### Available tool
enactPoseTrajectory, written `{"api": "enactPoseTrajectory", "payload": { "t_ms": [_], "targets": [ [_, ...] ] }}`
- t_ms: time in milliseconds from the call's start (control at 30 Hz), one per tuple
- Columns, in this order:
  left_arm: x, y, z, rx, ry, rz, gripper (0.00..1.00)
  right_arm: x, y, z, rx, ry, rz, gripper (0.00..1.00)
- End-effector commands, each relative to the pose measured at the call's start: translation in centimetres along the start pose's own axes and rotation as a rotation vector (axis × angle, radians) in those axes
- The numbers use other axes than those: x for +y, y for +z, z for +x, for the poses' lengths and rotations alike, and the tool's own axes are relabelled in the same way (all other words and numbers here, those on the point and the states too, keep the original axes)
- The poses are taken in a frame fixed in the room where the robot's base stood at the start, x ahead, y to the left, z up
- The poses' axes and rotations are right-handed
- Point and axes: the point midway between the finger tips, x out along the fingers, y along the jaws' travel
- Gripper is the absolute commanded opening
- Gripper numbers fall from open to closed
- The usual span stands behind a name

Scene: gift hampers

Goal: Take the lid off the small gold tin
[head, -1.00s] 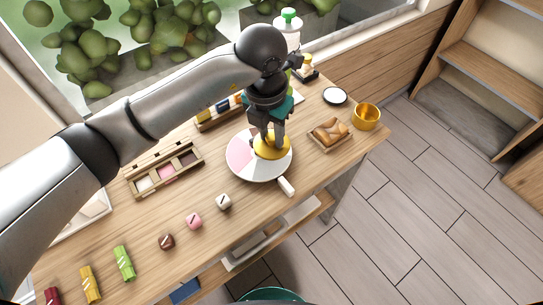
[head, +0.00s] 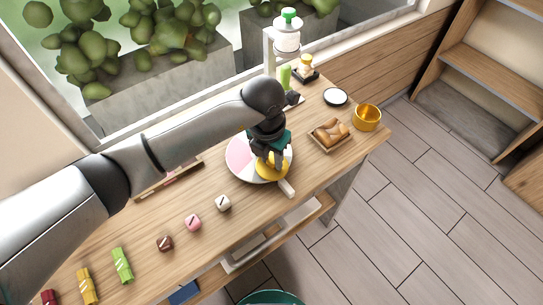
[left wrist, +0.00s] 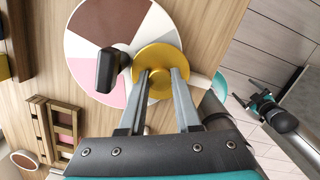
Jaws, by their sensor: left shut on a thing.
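My left gripper (head: 270,166) is over the round board and shut on a gold round thing (head: 272,172). In the left wrist view the fingers (left wrist: 160,74) meet at the middle of a gold disc (left wrist: 170,55), which looks like the small gold tin's lid. From above I cannot tell whether the tin's body is under it. An open gold cup-like container (head: 367,118) stands at the table's right end, apart from the gripper. My right gripper (left wrist: 254,98) shows small at the right of the wrist view; its jaw state is unclear.
The round board (head: 238,158) has pink, white and brown sectors. A tray of bread (head: 331,134) and a dark round disc (head: 335,96) lie to its right. Small cubes (head: 193,222) and wrapped bars (head: 122,265) lie along the front left. Bare tabletop lies between.

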Motion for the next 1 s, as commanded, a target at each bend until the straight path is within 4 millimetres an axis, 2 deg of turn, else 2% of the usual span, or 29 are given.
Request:
{"api": "enactPoseTrajectory", "payload": {
  "t_ms": [33,67,300,667,767,1000],
  "targets": [
    [0.0,-0.1,0.3,0.000,0.000,0.000,0.00,0.0,0.0,0.3,0.000,0.000,0.000,1.00],
    [0.0,0.0,0.2,0.001,0.000,0.000,0.35,0.0,0.0,0.2,0.000,0.000,0.000,1.00],
    [0.0,0.0,0.1,0.001,0.000,-0.001,0.62,0.0,0.0,0.1,0.000,0.000,0.000,1.00],
    [0.0,0.0,-0.4,0.000,0.000,-0.001,0.62,0.0,0.0,-0.3,0.000,0.000,0.000,1.00],
    [0.1,0.1,-2.0,-0.004,0.000,0.001,0.62,0.0,0.0,-0.4,0.000,0.000,0.000,1.00],
    [0.1,0.1,-7.3,-0.005,0.001,0.002,0.62,0.0,-0.1,-0.8,0.000,0.000,0.000,1.00]
  ]
}}
